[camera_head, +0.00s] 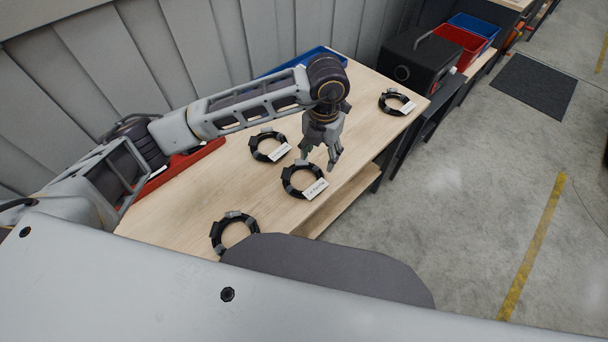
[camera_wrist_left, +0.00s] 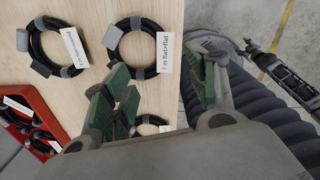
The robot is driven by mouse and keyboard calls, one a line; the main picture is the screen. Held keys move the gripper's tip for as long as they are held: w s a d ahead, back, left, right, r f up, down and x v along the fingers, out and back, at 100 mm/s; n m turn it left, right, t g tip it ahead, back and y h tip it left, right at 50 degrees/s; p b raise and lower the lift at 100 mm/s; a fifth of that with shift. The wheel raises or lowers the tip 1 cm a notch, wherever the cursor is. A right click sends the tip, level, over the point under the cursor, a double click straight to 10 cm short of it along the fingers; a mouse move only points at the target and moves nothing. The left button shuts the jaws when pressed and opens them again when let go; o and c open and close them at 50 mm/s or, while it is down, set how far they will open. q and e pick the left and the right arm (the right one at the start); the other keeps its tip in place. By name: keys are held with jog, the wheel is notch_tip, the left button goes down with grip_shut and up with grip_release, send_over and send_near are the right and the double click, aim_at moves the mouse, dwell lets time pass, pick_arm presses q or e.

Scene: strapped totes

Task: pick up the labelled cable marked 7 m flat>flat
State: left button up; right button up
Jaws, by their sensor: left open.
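Several black coiled cables with grey clips and white labels lie on the wooden table. One coil (camera_head: 289,187) lies just below my left gripper (camera_head: 319,160) in the head view. My right gripper is not in view.
Other coils lie at the table's near end (camera_head: 215,235) and far end (camera_head: 384,103). A red tote (camera_head: 205,149) and blue tote (camera_head: 312,57) stand along the wall side. A black case (camera_head: 420,65) stands beyond the table. Open floor lies right.

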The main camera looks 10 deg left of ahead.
pick_arm(q)
jog(key=shift+f, duration=0.1)
send_over(318, 185)
jog(key=f, duration=0.8)
jog(key=shift+w+f+p, duration=0.15)
jog(key=shift+w+p, duration=0.05)
jog(key=shift+p, duration=0.15)
jog(key=shift+f, duration=0.1)
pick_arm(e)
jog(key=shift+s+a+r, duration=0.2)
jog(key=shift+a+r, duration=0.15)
pick_arm(q)
jog(key=shift+s+f+p, duration=0.15)
jog(key=shift+f+p, duration=0.35)
jog(key=shift+f, duration=2.1)
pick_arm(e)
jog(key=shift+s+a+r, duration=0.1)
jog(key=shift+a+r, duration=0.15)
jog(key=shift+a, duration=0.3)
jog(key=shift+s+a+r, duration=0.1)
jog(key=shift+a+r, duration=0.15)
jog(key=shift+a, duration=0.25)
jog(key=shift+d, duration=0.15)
